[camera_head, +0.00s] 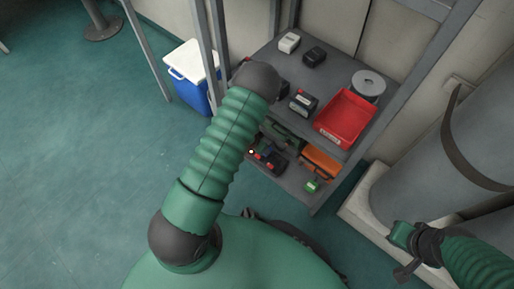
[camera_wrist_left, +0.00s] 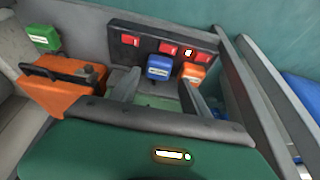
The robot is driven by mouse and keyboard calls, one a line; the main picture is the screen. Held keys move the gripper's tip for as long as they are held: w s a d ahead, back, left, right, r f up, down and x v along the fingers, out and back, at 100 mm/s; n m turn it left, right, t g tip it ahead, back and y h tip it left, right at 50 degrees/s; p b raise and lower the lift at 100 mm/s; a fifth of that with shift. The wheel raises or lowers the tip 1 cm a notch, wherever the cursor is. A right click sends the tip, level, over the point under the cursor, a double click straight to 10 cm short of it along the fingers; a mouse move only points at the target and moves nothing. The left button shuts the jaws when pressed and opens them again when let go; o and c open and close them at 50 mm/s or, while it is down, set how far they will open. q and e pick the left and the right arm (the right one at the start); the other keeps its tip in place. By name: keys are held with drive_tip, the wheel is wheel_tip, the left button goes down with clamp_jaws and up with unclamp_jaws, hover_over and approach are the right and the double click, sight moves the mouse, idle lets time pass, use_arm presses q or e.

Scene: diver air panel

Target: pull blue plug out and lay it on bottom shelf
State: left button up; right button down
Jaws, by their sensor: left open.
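The blue plug (camera_wrist_left: 159,67) sits at a dark panel (camera_wrist_left: 118,48) with red labels, with an orange plug (camera_wrist_left: 193,73) close on its right in the left wrist view. My left gripper (camera_wrist_left: 158,88) is open, its two fingers pointing toward the blue plug, which shows between the fingertips; I see no grip on it. In the head view my left arm hides part of the panel (camera_head: 268,160).
An orange toolbox (camera_head: 321,160) stands on the bottom shelf and, in the left wrist view, left of my fingers (camera_wrist_left: 65,88). The upper shelf holds a red tray (camera_head: 345,117), a grey reel (camera_head: 368,85) and small boxes. Rack posts and grey cylinders (camera_head: 430,160) flank the space.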

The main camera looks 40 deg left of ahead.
use_arm(q)
drive_tip(key=b+x, duration=0.3)
drive_tip(key=x, duration=0.2)
drive_tip(key=shift+d+f, duration=0.1)
drive_tip(key=shift+f, duration=0.3)
drive_tip(key=shift+w+f, duration=0.25)
drive_tip(key=shift+f, duration=0.05)
use_arm(e)
drive_tip(key=x, duration=0.2)
drive_tip(key=s+x, duration=0.1)
drive_tip(key=x, duration=0.1)
drive_tip(key=shift+d+f, duration=0.15)
drive_tip(key=shift+f, duration=0.15)
use_arm(q)
drive_tip(key=shift+c, duration=0.2)
clamp_jaws()
drive_tip(key=shift+r, duration=0.1)
use_arm(e)
drive_tip(key=shift+r, duration=0.1)
drive_tip(key=shift+r, duration=0.1)
use_arm(q)
drive_tip(key=shift+r+p, duration=0.35)
drive_tip(key=shift+p, duration=0.05)
use_arm(e)
drive_tip(key=shift+r, duration=0.3)
